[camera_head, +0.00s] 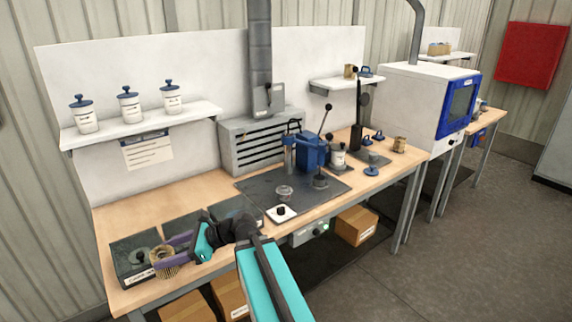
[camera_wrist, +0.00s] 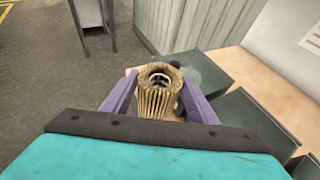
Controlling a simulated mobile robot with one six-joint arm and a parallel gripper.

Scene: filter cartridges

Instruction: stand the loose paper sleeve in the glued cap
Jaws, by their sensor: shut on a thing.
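My gripper (camera_head: 168,254) has its purple fingers shut on the tan pleated paper sleeve (camera_head: 166,266) at the bench's front left. In the wrist view the sleeve (camera_wrist: 157,103) is upright between the fingers of my gripper (camera_wrist: 158,88), its round open top showing. It is at the leftmost dark block (camera_head: 126,270); I cannot tell whether it touches the block. A small round dish (camera_head: 285,192) lies on the dark mat. A blue cap-like piece (camera_head: 371,171) lies farther right. I cannot tell which piece is the glued cap.
Two more dark blocks (camera_head: 184,225) (camera_head: 238,208) stand right of the first. A white square plate with a black knob (camera_head: 281,213) is on the bench. A blue lever press (camera_head: 312,150) rises behind the mat (camera_head: 325,200). Another tan sleeve (camera_head: 399,145) stands at right.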

